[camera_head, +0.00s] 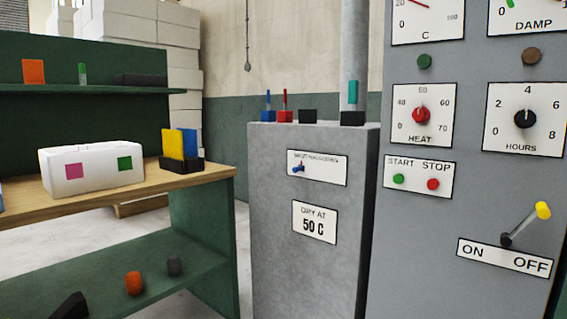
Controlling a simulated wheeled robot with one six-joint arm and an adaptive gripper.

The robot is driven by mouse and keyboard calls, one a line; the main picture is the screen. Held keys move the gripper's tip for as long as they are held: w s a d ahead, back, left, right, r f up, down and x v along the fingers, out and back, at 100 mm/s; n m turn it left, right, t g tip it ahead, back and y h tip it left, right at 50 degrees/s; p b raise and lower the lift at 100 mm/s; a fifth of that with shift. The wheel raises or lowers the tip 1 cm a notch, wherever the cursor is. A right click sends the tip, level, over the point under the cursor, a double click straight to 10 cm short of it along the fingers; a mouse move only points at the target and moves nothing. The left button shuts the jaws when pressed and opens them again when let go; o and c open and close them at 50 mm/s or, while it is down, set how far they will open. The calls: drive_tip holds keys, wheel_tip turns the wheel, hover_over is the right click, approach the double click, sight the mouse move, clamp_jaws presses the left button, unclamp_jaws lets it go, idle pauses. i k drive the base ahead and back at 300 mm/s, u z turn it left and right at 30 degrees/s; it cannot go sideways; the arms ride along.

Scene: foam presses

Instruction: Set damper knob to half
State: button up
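I see no knob labelled damper. The HOURS knob's pointer is up, near 4. The HEAT knob's pointer is up, near the top of its scale. My gripper is not in view.
A yellow-tipped lever (525,224) leans towards OFF. A green bench (205,235) with a white block (92,183) stands at the left.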

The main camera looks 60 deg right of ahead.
sight(300, 168)
drive_tip(key=z, duration=0.55)
drive_tip(key=i, duration=1.15)
drive_tip(key=z, duration=1)
